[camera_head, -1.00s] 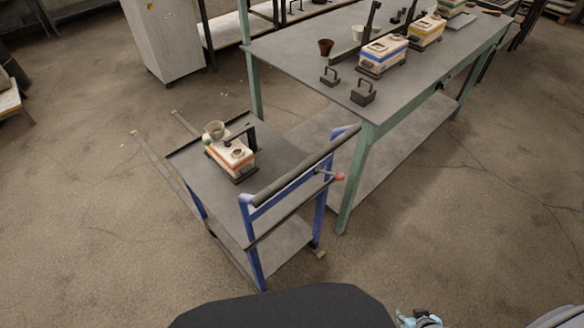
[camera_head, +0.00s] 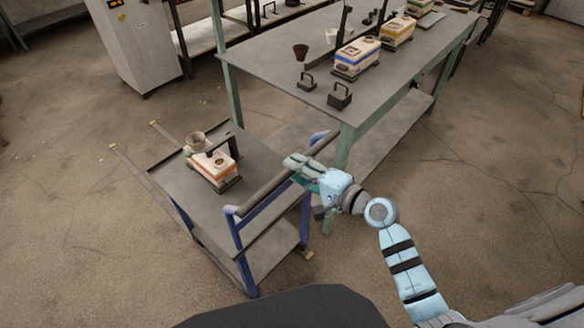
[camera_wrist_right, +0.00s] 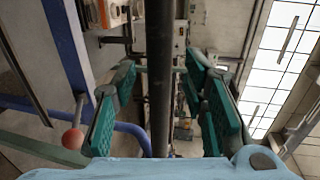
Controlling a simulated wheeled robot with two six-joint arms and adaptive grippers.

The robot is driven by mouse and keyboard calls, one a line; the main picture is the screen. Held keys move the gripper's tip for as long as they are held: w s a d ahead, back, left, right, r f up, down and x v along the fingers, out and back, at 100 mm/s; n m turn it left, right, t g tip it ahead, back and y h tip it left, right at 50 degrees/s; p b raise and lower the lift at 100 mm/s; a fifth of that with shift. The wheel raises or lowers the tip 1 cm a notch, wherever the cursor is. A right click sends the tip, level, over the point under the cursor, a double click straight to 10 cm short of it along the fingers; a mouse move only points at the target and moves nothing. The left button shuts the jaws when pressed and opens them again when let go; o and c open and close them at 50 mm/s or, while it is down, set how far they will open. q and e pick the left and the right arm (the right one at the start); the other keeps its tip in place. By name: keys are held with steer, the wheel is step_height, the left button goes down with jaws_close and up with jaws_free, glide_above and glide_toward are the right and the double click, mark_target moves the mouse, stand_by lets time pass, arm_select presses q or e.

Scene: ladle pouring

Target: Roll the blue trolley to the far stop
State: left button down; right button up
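The blue trolley (camera_head: 238,238) stands left of the green-legged table, with a dark handle bar (camera_head: 265,190) across its near side. My right gripper (camera_head: 294,166) is at the right part of the handle. In the right wrist view the bar (camera_wrist_right: 160,75) runs between the open green-padded fingers (camera_wrist_right: 163,105), with gaps on both sides. A red ball knob (camera_wrist_right: 73,139) shows left of them. My left gripper is not in view.
Two floor rails with yellowish ends (camera_head: 114,146) extend beyond the trolley's far side. A pale cabinet (camera_head: 135,45) stands behind. Floor at right is open.

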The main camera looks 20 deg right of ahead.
steer(key=shift+x, duration=1.1)
steer(key=shift+f, duration=0.1)
steer(key=shift+d, duration=0.1)
jaws_close()
steer(key=shift+w, duration=0.1)
